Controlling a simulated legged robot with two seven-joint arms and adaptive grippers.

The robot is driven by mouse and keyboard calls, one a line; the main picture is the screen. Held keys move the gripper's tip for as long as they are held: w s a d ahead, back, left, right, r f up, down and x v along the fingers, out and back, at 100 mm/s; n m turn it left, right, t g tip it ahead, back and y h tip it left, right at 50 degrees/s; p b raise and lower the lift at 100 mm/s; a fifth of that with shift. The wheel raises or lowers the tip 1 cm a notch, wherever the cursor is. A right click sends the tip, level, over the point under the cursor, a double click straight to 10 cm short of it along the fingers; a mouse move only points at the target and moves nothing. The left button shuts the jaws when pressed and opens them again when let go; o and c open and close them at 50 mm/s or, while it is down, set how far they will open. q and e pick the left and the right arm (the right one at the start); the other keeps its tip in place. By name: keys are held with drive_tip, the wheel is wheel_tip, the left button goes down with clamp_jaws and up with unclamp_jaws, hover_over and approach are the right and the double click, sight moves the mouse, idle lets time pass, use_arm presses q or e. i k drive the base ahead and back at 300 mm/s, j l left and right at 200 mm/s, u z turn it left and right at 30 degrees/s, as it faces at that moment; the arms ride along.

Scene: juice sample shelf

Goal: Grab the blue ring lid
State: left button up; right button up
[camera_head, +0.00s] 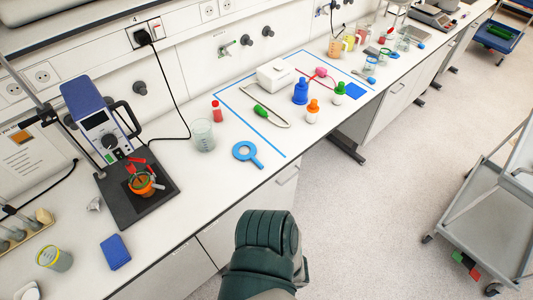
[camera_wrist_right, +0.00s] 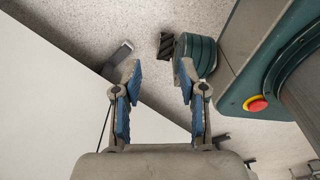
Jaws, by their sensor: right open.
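The blue ring lid (camera_head: 258,162), a flat ring with a short straight handle, lies on the white bench near its front edge in the head view. It is just outside the blue tape lines, right of a clear beaker (camera_head: 203,136). My right gripper (camera_wrist_right: 160,88) shows in the right wrist view, open and empty, with its two blue-padded fingers apart. The floor and a bench edge lie beyond it, and the lid does not show there. My left gripper is in neither view.
A red-capped bottle (camera_head: 217,112) stands behind the lid. A stirrer stand (camera_head: 138,190) holds an orange vessel to the left, and a blue sponge (camera_head: 115,251) lies at the front left. A grey cart (camera_head: 484,195) stands on the right.

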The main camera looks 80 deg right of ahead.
sight(242, 158)
drive_tip(key=z, duration=2.5)
